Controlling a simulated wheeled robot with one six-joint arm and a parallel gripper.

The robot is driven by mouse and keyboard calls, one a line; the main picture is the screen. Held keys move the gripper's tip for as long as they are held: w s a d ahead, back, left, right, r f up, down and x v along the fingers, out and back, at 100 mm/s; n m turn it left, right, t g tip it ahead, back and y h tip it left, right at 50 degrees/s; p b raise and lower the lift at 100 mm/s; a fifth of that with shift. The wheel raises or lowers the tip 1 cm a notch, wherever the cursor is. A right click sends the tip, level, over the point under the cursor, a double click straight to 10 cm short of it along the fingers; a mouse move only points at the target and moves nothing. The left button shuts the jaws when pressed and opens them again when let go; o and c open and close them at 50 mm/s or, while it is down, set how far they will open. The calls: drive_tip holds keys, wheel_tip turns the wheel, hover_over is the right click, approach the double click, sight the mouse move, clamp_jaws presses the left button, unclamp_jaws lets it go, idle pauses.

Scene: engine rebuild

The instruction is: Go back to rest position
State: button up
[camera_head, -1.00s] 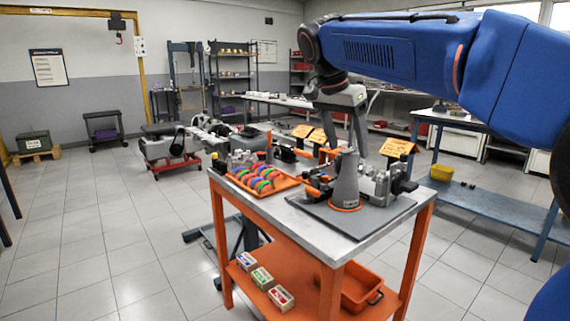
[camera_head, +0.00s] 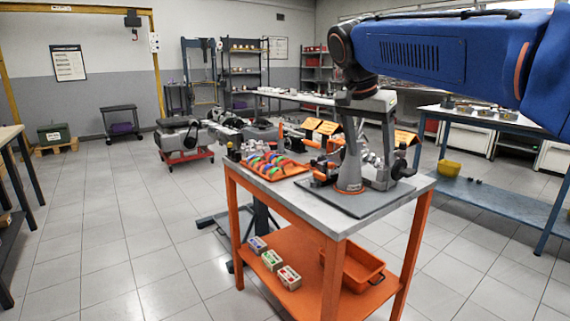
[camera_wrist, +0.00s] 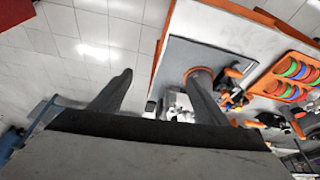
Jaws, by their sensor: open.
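My gripper (camera_head: 370,150) hangs from my blue arm above the orange-framed work table (camera_head: 345,222). Its two grey fingers are spread apart with nothing seen between them, and they also show in the wrist view (camera_wrist: 160,73).
An orange tray of coloured rings (camera_head: 290,172) lies on the table's left part. Small boxes (camera_head: 272,260) and an orange bin (camera_head: 362,262) sit on the lower shelf. A blue bench (camera_head: 490,202) stands right, another bench (camera_head: 12,132) left. Floor at left front is clear.

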drive_tip(key=s+d+f+n+y, duration=0.1)
drive_tip(key=s+d+f+n, duration=0.2)
drive_tip(key=s+f, duration=0.6)
drive_tip(key=s+d+f+n+t+y, duration=0.1)
drive_tip(key=s+d+f+n, duration=0.1)
drive_tip(key=s+f, duration=0.7)
drive_tip(key=s+d+f+n+t+y, duration=0.1)
drive_tip(key=s+d+f+n, duration=0.2)
drive_tip(key=s+f, duration=0.6)
drive_tip(key=shift+s+d+f+n, duration=0.3)
drive_tip(key=shift+s+n, duration=0.15)
drive_tip(key=shift+n, duration=0.35)
